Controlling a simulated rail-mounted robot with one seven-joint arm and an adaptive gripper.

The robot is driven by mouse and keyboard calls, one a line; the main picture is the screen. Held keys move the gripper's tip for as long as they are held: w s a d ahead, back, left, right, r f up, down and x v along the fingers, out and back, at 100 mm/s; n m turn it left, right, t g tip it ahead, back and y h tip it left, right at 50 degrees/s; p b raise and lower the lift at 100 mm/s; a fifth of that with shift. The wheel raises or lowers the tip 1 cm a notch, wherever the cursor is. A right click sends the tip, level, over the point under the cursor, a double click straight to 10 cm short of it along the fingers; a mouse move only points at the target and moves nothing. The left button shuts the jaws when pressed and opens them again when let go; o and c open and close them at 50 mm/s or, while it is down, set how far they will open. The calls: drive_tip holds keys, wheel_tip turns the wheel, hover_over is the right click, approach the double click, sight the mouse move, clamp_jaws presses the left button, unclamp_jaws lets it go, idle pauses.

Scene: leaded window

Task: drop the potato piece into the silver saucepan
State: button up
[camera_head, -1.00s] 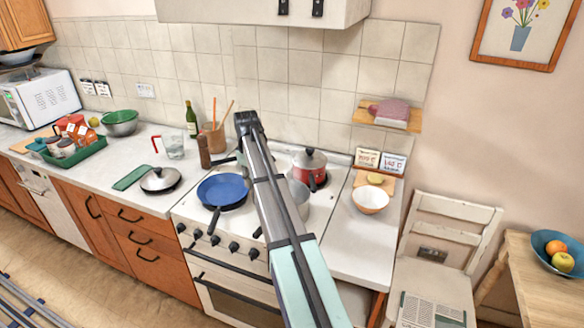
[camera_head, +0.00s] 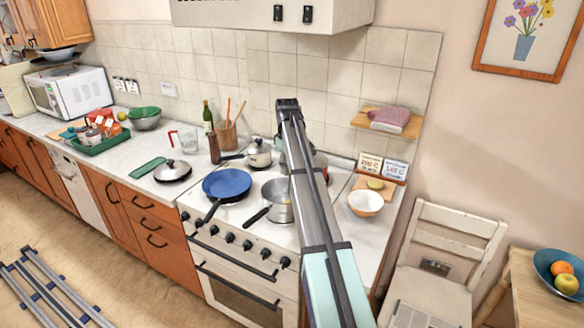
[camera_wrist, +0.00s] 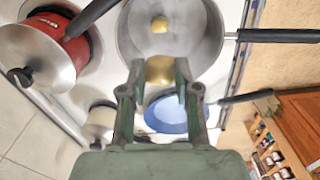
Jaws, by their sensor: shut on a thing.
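In the wrist view my gripper (camera_wrist: 160,78) is shut on a yellow-brown potato piece (camera_wrist: 160,69). It holds the piece over the near part of the open silver saucepan (camera_wrist: 205,55), seen from above. A second small yellow shape (camera_wrist: 159,24) shows inside the saucepan; I cannot tell whether it is another piece or a reflection. In the head view the silver saucepan (camera_head: 280,212) stands on the stove's front right, its black handle pointing front-left. My arm covers its right side. The gripper and held piece are hidden there.
A blue frying pan (camera_head: 227,184) sits left of the saucepan. A lidded cream pot (camera_head: 259,153) and a lidded red pot (camera_wrist: 72,50) stand behind. A white bowl (camera_head: 365,203) and a board with a yellow piece (camera_head: 375,184) are on the right counter.

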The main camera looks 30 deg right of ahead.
wheel_tip(320, 180, down, 6)
drive_tip(key=b, duration=0.2)
drive_tip(key=shift+r+b, duration=0.25)
drive_tip(key=shift+b, duration=0.05)
drive_tip(key=o, duration=1)
drive_tip(key=shift+r, duration=0.1)
wheel_tip(320, 180, up, 12)
drive_tip(key=shift+f, duration=0.1)
